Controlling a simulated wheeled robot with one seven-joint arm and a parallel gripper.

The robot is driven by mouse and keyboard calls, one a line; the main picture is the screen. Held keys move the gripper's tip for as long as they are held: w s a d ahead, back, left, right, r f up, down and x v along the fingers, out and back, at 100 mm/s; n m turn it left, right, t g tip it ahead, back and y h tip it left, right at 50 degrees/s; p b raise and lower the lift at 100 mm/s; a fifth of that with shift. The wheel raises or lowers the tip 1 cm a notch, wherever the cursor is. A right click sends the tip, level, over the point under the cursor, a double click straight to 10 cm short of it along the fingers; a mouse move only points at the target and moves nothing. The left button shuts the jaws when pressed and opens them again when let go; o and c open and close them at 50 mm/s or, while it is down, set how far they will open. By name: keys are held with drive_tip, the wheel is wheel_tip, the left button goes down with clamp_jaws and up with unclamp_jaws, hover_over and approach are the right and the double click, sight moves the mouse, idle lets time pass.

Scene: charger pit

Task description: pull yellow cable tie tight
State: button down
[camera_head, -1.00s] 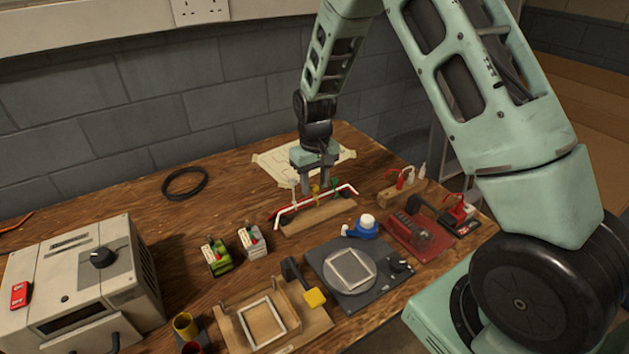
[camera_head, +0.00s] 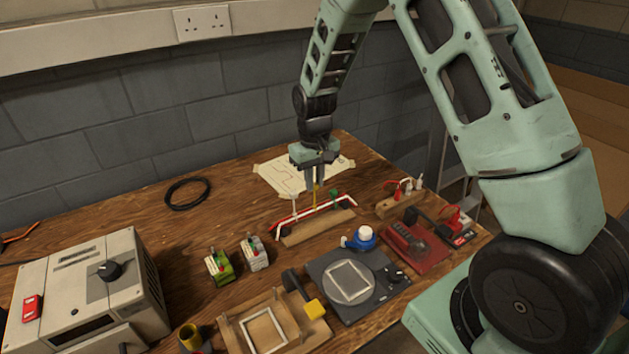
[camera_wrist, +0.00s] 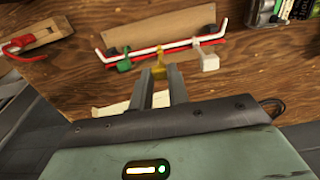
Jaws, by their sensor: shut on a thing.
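A yellow cable tie (camera_head: 317,197) stands up from a bundle of red and white cables (camera_head: 304,213) on a wooden block (camera_head: 320,226). My gripper (camera_head: 315,182) is above the bundle, shut on the tie's upright tail. In the wrist view the yellow tie (camera_wrist: 158,73) shows at the fingertips, and the bundle (camera_wrist: 165,48) lies beyond. A white tie (camera_wrist: 208,60) and a green tie (camera_wrist: 123,57) sit on either side of the yellow one. I cannot tell how tightly the yellow loop fits round the cables.
A paper sheet (camera_head: 279,175) lies behind the block. A blue bottle (camera_head: 362,239), a grey device with a round plate (camera_head: 375,297) and a red device (camera_head: 418,251) stand in front and to the right. Two small connectors (camera_head: 219,266) are at left. The table around the black cable ring (camera_head: 187,193) is clear.

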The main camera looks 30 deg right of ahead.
drive_tip(key=c, duration=1.3)
unclamp_jaws()
drive_tip(key=shift+f, duration=0.1)
wheel_tip(320, 180, up, 18)
drive_tip(key=shift+f+b, duration=0.25)
drive_tip(key=shift+b, duration=0.05)
